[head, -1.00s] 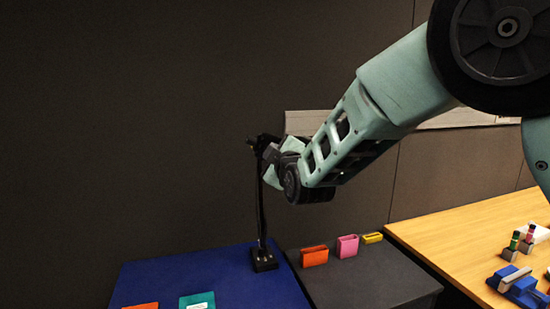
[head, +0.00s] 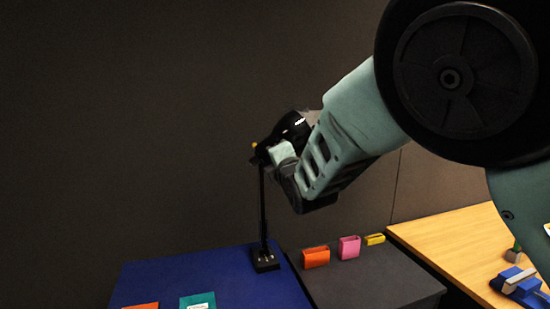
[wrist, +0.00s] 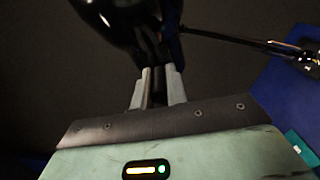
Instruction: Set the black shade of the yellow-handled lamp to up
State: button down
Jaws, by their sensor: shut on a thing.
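The desk lamp stands upright, with a thin black post (head: 263,215) on a small black base (head: 265,262). Its black shade (head: 291,126) is at the top, tilted up and to the right, partly behind my arm. A small yellow bit (head: 254,146) shows at the left of the lamp head. My gripper (head: 272,156) is at the lamp head, just below the shade. In the wrist view my gripper (wrist: 158,88) is shut on a dark part of the lamp head, with the glossy shade (wrist: 112,20) above it. The exact gripped part is hard to make out.
The lamp stands on a blue surface (head: 210,268). Orange (head: 316,257), pink (head: 349,247) and yellow (head: 374,239) holders stand on the dark surface to its right. A teal item (head: 197,301) is in front. A wooden table (head: 450,240) is at right. The air left of the lamp is free.

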jog(key=n, duration=0.4)
jog(key=f+n+b, duration=0.1)
jog(key=n, duration=0.1)
jog(key=shift+w+d+f+n, duration=0.1)
jog(key=shift+d+n, duration=0.2)
jog(key=shift+d, duration=0.1)
jog(key=shift+w+d+n+b, duration=0.15)
jog(key=shift+n+b, duration=0.2)
jog(key=shift+n, duration=0.45)
jog(key=shift+s+d+n+b, duration=0.1)
jog(key=shift+d+n+b, duration=0.15)
jog(key=shift+n, duration=0.55)
jog(key=shift+w+d+n+b, duration=0.1)
jog(key=shift+n+b, duration=0.3)
jog(key=shift+n, duration=0.4)
jog(key=c, duration=1.4)
grip_release()
